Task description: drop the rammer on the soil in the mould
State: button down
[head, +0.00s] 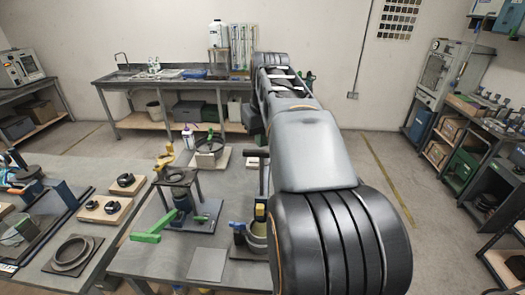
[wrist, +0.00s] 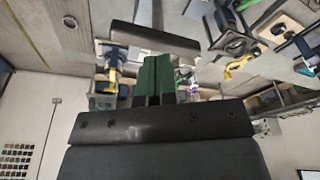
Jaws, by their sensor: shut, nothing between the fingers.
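In the head view, a metal cylinder that looks like the mould (head: 257,241) stands on the grey table, partly hidden by my arm. A slim upright rod with a dark cross-handle, apparently the rammer (head: 262,174), stands at the mould, with a yellow part low on it. My arm covers its right side, and I cannot see soil inside. My gripper (wrist: 159,80) shows in the wrist view with its green finger pads together and nothing between them. In the head view my arm reaches away over the table, and the fingers are hidden.
A press-like stand with a green lever (head: 150,237) is left of the mould. A grey plate (head: 207,264) lies at the table's front. A sink bench (head: 175,92) lines the back wall; shelves (head: 470,150) stand at right.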

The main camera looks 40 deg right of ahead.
jog(key=shift+f, duration=0.15)
dwell(0.5)
jog(key=shift+s+b+x, duration=0.25)
jog(key=shift+b+x, duration=0.8)
jog(key=shift+x, duration=0.05)
jog(key=p+v, duration=0.2)
jog(key=w+p+v, duration=0.1)
jog(key=p+v, duration=0.1)
jog(key=shift+r, duration=0.4)
jog(key=shift+w+v, duration=0.25)
jog(key=shift+v, duration=0.85)
jog(key=shift+s+d, duration=0.1)
